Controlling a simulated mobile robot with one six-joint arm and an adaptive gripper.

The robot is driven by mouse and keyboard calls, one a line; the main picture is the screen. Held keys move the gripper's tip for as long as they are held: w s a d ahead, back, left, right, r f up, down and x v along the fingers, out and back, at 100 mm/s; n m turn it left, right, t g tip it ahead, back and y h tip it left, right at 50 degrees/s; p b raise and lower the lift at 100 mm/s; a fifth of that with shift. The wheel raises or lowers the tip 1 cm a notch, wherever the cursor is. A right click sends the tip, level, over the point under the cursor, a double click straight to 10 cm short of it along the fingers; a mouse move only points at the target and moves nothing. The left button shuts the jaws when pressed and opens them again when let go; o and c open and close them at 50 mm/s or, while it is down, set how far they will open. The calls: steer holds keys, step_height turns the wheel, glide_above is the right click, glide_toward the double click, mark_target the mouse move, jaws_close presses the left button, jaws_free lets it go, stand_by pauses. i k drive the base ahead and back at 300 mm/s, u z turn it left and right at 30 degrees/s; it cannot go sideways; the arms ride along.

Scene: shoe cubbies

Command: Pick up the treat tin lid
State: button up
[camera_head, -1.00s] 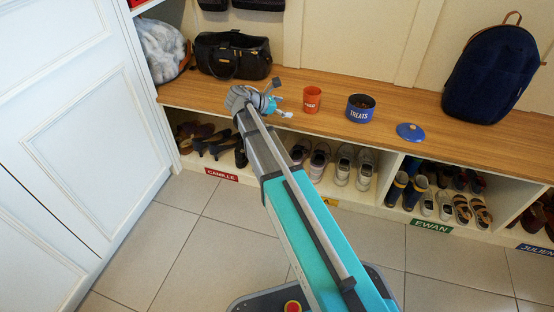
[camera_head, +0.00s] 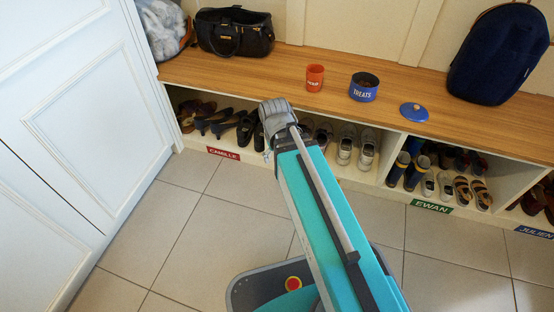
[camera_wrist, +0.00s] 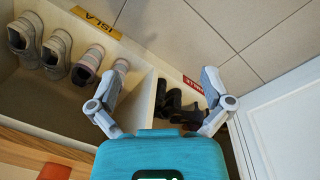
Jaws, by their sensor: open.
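The treat tin lid (camera_head: 414,112) is a blue disc with a small knob. It lies on the wooden bench top, right of the open blue treats tin (camera_head: 364,87). In the wrist view my gripper (camera_wrist: 161,92) is open and empty, its two fingers spread wide above the cubbies and floor. In the head view my arm reaches to the bench front, left of the lid and well apart from it; the gripper itself is mostly hidden there behind the arm. The lid is not in the wrist view.
An orange cup (camera_head: 315,78) stands left of the tin. A black bag (camera_head: 234,33) and a navy backpack (camera_head: 497,55) sit on the bench (camera_head: 200,68). Shoes fill the cubbies below. A white cabinet door (camera_head: 75,120) is at left. Bench space around the lid is clear.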

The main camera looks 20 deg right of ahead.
mark_target(413, 112)
steer(key=z, duration=1.4)
